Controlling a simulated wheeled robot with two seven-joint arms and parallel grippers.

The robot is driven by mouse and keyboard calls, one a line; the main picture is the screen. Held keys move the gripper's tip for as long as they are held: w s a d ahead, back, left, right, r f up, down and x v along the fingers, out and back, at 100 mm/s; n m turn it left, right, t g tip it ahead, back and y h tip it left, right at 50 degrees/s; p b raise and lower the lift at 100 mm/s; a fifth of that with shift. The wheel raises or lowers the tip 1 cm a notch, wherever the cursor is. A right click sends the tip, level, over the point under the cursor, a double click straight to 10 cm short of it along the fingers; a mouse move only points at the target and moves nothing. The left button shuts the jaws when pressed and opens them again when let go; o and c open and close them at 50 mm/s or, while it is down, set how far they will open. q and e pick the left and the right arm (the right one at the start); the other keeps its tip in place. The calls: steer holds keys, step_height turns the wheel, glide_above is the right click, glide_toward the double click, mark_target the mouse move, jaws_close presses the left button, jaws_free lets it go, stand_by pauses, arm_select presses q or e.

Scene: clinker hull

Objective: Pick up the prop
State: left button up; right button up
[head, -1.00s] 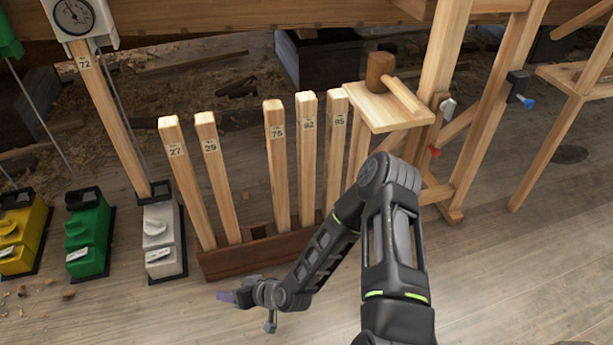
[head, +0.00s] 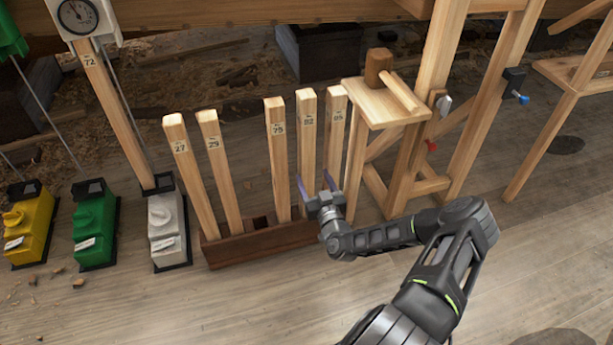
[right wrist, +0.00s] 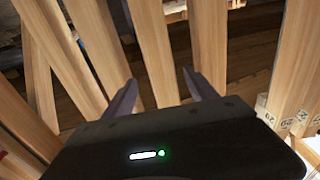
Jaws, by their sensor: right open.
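Several upright wooden props stand in a dark wooden rack (head: 262,245). Their labels read 27 (head: 190,185), 29 (head: 222,175) and 75 (head: 280,165); the right pair seems to read 82 (head: 307,150) and 85 (head: 333,140). My right gripper (head: 316,182) is open and empty, low in front of that right pair, fingers pointing at them. In the right wrist view its two fingers (right wrist: 160,92) are spread, with a pale post (right wrist: 150,40) ahead between them; contact cannot be told. My left gripper is out of view.
A wooden stand holding a mallet (head: 378,66) is just right of the rack. Yellow (head: 28,225), green (head: 95,225) and white (head: 166,230) jacks stand left; a prop labelled 72 (head: 110,105) rises above the white one.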

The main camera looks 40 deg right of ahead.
mark_target(309, 170)
steer(key=shift+w+d, duration=0.2)
steer(key=shift+w, duration=0.4)
steer(key=shift+w+d+f, duration=0.1)
steer(key=shift+w, duration=0.15)
steer(key=b+x, duration=0.2)
steer(key=x, duration=0.2)
steer(key=shift+w, duration=0.35)
jaws_close()
stand_by(0.4)
steer(key=shift+r, duration=0.2)
